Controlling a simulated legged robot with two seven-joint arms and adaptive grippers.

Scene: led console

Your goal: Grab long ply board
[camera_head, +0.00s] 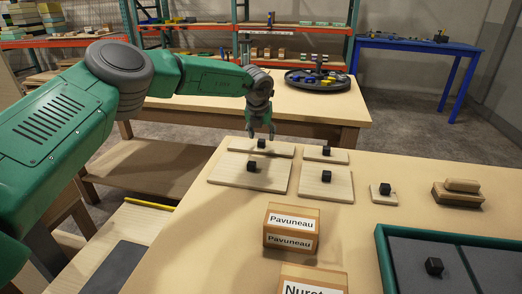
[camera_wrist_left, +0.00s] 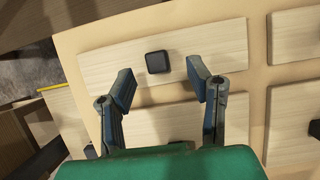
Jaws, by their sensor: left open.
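The long ply board (camera_head: 238,144) is a narrow, pale wooden strip lying flat near the table's far left edge. A black cube knob (camera_head: 262,143) stands on it. In the left wrist view the long board (camera_wrist_left: 210,44) fills the upper middle, with its black knob (camera_wrist_left: 157,62) near its centre. My left gripper (camera_head: 260,132) hangs pointing down over this board. In the wrist view its spread fingers (camera_wrist_left: 160,80) are open and empty, framing the space just below the knob, which is not gripped. My right gripper is not in view.
A wider ply board (camera_head: 240,177) lies close in front, with more knobbed boards (camera_head: 325,188) to the right. A labelled Pavuneau box (camera_head: 290,228) and a green-rimmed tray (camera_head: 383,255) stand nearer. Another table (camera_head: 200,105) with a round black tray (camera_head: 317,82) is behind.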

